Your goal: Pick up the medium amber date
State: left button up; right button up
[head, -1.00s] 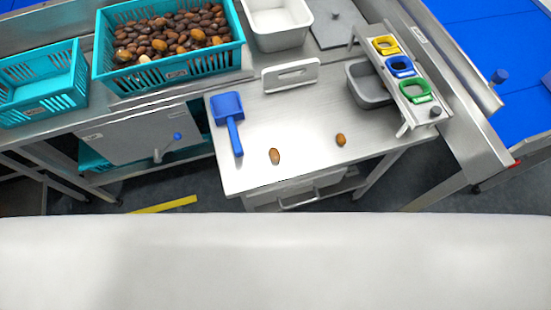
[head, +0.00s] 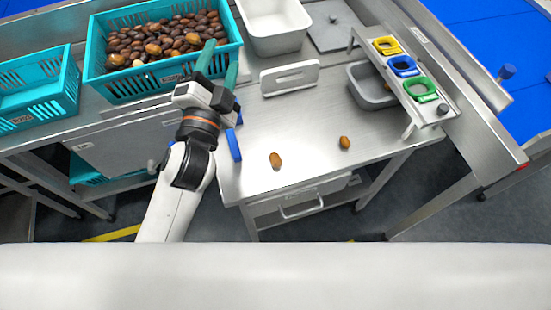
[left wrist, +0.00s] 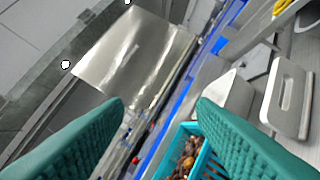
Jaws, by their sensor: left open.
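Two loose dates lie apart on the steel table: an amber-brown one (head: 276,160) near the front edge and another amber-brown one (head: 345,143) to its right. I cannot tell for certain which is the medium one. My left gripper (head: 221,55) is over the front right part of the full teal crate, left of and behind both dates. Its teal fingers are apart with nothing between them; they also show in the left wrist view (left wrist: 160,106). Neither loose date can be made out in that view. My right gripper is not in view.
The teal crate (head: 92,62) holds many dates; another teal crate (head: 40,108) stands left. A blue scoop (head: 233,146) is partly hidden by my arm. A white handled plate (head: 290,77), grey bin (head: 368,92) and rack with coloured rings (head: 415,103) stand behind the loose dates.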

pick_arm(q)
jog(key=s+d+r+m+g+h, duration=0.35)
jog(key=d+r+m+h, duration=0.35)
jog(key=m+h, duration=0.4)
jog(key=s+d+r+m+g+h, duration=0.3)
jog(key=d+r+m+g+h, duration=0.35)
jog(key=m, duration=0.75)
jog(key=s+d+f+m+g, duration=0.5)
jog(key=s+d+m+g, duration=0.3)
jog(key=m+g, duration=0.55)
jog(key=m+t+y+p, duration=0.1)
jog(key=m+t+y, duration=0.3)
jog(key=m+y, duration=1.4)
send_over(275, 156)
notch_tip(275, 156, down, 25)
jog(key=n+y, duration=0.3)
jog(key=shift+w+d+f+n, duration=0.1)
jog(key=shift+w+n, duration=0.05)
jog(key=shift+n, duration=0.1)
notch_tip(275, 156, down, 5)
jog(key=shift+r+p, duration=0.2)
jog(key=shift+p, duration=0.45)
jog(key=shift+f, duration=0.55)
jog(key=c, duration=0.8)
